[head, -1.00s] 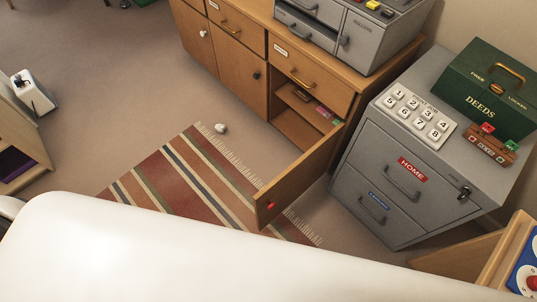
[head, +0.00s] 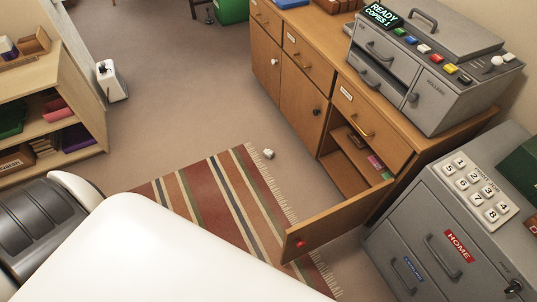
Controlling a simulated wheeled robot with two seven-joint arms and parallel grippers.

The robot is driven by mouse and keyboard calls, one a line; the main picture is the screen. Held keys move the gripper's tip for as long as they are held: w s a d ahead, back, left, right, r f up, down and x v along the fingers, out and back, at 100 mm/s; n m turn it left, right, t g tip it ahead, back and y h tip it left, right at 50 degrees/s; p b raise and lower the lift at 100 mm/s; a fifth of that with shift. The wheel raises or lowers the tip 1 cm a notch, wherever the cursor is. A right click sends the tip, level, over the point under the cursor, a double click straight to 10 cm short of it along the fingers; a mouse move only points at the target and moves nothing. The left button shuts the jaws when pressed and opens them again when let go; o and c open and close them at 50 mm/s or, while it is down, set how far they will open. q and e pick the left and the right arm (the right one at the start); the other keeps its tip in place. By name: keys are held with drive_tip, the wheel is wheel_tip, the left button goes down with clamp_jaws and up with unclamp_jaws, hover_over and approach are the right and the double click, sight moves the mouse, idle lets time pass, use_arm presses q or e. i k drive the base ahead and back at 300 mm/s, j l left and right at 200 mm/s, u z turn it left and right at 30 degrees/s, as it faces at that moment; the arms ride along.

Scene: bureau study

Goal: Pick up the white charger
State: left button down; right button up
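A small white object (head: 268,153) lies on the brown floor at the fringed edge of the striped rug (head: 178,196), in front of the wooden cabinet. A white upright box with a dark top part (head: 110,82) stands on the floor beside the bookshelf at the left. Both are too small to tell which, if either, is the white charger. Neither of my grippers shows; my own white body fills the lower left and bottom.
The wooden cabinet (head: 300,100) has a lower door (head: 335,220) swung open over the rug. A grey copier (head: 430,75) stands on it. A grey filing cabinet (head: 420,215) is at the right, a bookshelf (head: 85,95) at the left.

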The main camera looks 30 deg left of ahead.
sight(268, 153)
drive_tip(key=j, duration=1.35)
drive_tip(key=i+j, duration=0.25)
drive_tip(key=j, duration=0.15)
drive_tip(key=i+j, duration=0.25)
drive_tip(key=j, duration=0.15)
drive_tip(key=i+j, duration=0.25)
drive_tip(key=j, duration=0.15)
